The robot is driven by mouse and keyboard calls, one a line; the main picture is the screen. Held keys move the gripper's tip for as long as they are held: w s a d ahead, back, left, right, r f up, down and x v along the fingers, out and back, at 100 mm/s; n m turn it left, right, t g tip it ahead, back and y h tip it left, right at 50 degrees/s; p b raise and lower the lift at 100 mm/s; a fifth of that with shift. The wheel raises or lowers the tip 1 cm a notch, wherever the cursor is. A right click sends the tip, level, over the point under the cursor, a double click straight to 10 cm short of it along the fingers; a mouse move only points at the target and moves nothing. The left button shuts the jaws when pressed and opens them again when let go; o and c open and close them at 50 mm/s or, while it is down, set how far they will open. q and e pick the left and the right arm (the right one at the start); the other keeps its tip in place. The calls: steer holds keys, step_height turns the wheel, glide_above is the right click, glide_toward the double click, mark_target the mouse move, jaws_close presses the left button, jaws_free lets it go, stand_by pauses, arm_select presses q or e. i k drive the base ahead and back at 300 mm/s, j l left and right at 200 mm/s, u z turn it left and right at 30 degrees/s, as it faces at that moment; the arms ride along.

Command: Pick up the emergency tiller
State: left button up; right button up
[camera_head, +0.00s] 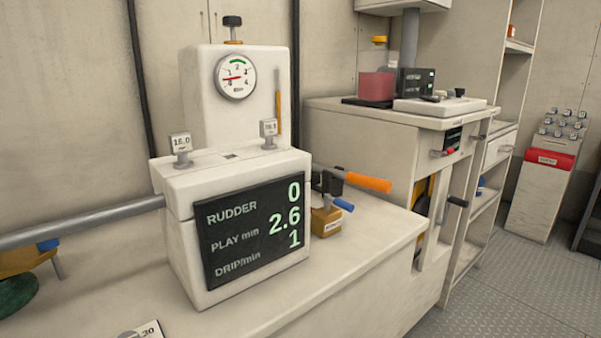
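I cannot tell for sure which thing is the emergency tiller. A bar with an orange grip (362,182) sticks out to the right from behind the white rudder unit (176,262) on the bench. Its dark inner end is partly hidden by the unit. A grey rod (85,220) runs into the unit's left side from the left picture edge. Neither of my grippers is in view.
The white bench (340,283) has free room in front and to the right of the unit. A gauge (236,78) sits on a taller housing behind it. A cabinet (365,137) with a pink container (376,86) stands beyond. The floor (510,290) is clear.

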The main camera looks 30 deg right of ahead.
mark_target(384, 187)
steer(key=l+u, duration=0.4)
steer(key=l, duration=0.35)
steer(key=k+l+u, duration=0.1)
steer(key=l+u, duration=0.25)
steer(key=l, duration=0.35)
